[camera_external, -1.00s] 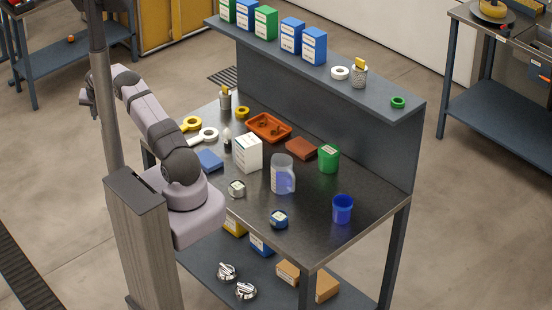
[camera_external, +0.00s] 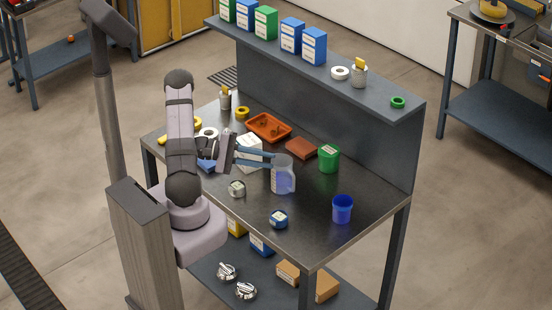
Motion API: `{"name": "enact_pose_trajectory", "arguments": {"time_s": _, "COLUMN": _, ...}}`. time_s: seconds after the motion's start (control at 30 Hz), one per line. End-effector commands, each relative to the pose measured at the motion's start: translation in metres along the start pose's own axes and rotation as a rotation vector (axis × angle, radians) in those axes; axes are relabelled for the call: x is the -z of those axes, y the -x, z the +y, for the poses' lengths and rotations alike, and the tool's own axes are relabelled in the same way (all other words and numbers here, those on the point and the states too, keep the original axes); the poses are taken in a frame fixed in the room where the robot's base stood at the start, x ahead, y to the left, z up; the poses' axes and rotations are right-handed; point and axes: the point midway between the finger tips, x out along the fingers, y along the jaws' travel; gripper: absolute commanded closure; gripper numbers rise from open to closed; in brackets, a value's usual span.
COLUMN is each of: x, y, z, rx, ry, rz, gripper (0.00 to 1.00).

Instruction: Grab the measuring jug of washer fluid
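The measuring jug (camera_external: 283,178) is clear and holds blue fluid. It stands upright on the dark bench top, near the middle. My gripper (camera_external: 274,160) reaches in from the left at the height of the jug's upper part. Its two long blue-grey fingers are spread apart, with their tips at the jug's left side. I cannot tell whether they touch it or overlap its rim.
A white box (camera_external: 248,146) stands close behind my fingers. A green tub (camera_external: 329,158), a blue cup (camera_external: 343,209), a blue-and-white round item (camera_external: 279,219) and a small metal part (camera_external: 237,188) surround the jug. The bench's front right is mostly clear.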

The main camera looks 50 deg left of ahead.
Motion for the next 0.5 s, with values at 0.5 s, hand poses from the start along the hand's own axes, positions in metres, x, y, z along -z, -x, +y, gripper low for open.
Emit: {"name": "enact_pose_trajectory", "arguments": {"time_s": 0.5, "x": -0.041, "y": -0.076, "z": -0.077, "rx": -0.398, "ry": 1.191, "rz": -0.062, "gripper": 0.82}}
